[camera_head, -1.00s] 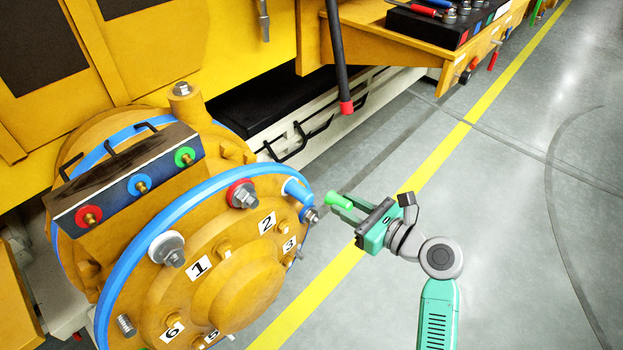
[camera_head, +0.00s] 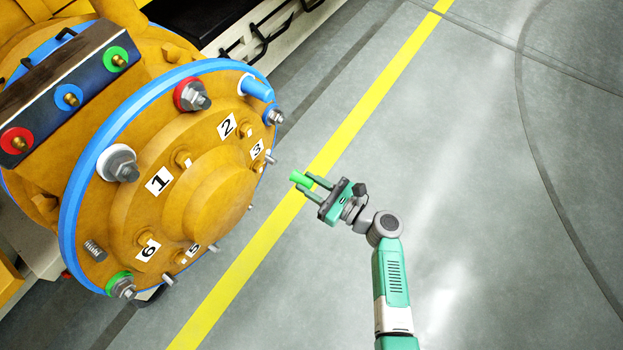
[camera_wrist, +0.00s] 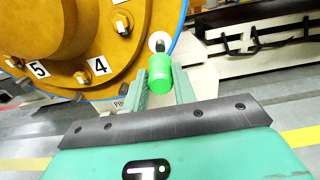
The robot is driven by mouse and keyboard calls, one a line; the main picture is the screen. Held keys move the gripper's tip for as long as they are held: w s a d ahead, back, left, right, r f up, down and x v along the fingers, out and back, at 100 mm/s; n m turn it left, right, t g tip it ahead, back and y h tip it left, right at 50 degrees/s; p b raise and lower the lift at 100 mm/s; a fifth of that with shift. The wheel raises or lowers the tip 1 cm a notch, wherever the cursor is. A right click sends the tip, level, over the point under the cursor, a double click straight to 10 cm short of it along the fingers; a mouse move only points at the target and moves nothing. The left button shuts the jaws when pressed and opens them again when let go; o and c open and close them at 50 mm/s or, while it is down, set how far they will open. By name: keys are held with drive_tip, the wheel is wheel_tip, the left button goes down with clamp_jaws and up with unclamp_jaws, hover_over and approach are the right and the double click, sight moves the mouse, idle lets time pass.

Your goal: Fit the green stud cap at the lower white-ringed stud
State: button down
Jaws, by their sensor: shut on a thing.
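The green stud cap (camera_head: 299,178) is a small green cylinder held at the fingertips of my gripper (camera_head: 310,187). In the wrist view the cap (camera_wrist: 159,84) sits between the two finger ends. In that view a white-ringed stud (camera_wrist: 158,41) with a dark tip shows just beyond the cap, near label 4, with a visible gap. In the head view this stud is hidden by the drum's edge.
The yellow drum face (camera_head: 205,190) has a blue rim, numbered labels and several protruding studs. A red-ringed stud (camera_head: 193,95), a blue cap (camera_head: 257,88) and a green-ringed stud (camera_head: 121,287) are on it. The floor (camera_head: 470,200) to the right is clear.

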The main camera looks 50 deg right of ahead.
sight(275, 163)
drive_tip(key=shift+r, duration=0.15)
drive_tip(key=shift+w, duration=0.55)
drive_tip(key=w+b, duration=0.1)
drive_tip(key=w, duration=0.2)
drive_tip(key=shift+w+a, duration=0.2)
drive_tip(key=shift+w, duration=0.25)
drive_tip(key=shift+p, duration=0.35)
idle(0.4)
drive_tip(key=shift+w+a+b, duration=0.2)
drive_tip(key=shift+w+b, duration=0.5)
drive_tip(key=shift+w, duration=1.2)
drive_tip(key=c, duration=1.1)
unclamp_jaws()
drive_tip(key=shift+o, duration=0.2)
drive_tip(key=shift+s, duration=0.1)
